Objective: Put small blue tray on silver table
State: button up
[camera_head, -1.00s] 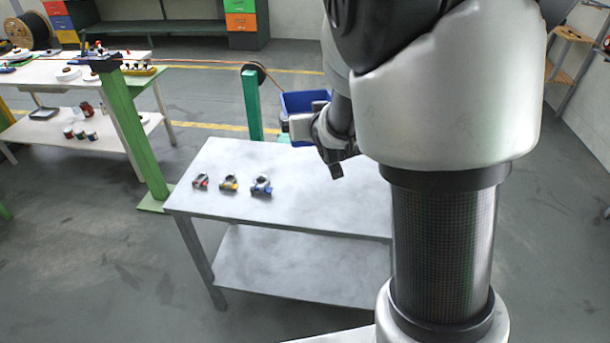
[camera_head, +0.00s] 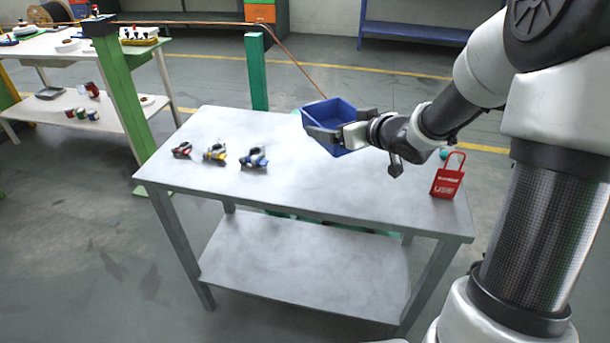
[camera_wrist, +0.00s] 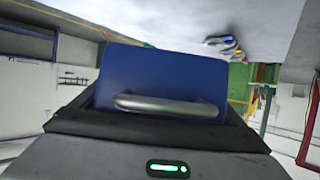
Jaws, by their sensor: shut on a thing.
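The small blue tray (camera_head: 333,120) is in my gripper (camera_head: 335,137), which is shut on its near side. In the head view the tray appears over the back middle of the silver table (camera_head: 300,180); I cannot tell whether it touches the top. The tray's opening faces up and it looks slightly tilted. In the wrist view the tray (camera_wrist: 165,75) fills the middle, with a silver handle across it. The pale table top also shows in the wrist view, at the upper middle.
Several small clamp-like parts, among them a red one (camera_head: 182,149), a yellow one (camera_head: 215,153) and a blue one (camera_head: 254,157), lie on the table's left. A red tag (camera_head: 447,177) is at its right end. A green post (camera_head: 256,75) stands behind. The table's front middle is clear.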

aim_at(335, 173)
notch_tip(335, 173, down, 2)
jog(key=shift+d+f+y+b, duration=0.15)
jog(key=shift+y+b, duration=0.15)
jog(key=shift+b, duration=0.3)
notch_tip(335, 173, down, 9)
jog(key=b, duration=0.4)
jog(key=o, duration=0.8)
jog(key=shift+f, duration=0.15)
jog(key=shift+c, duration=0.2)
jog(key=shift+o, duration=0.6)
jog(key=shift+r, duration=0.3)
jog(key=p+v, duration=0.3)
jog(key=v, duration=0.9)
jog(key=shift+s+p, duration=0.1)
jog(key=shift+p, duration=0.2)
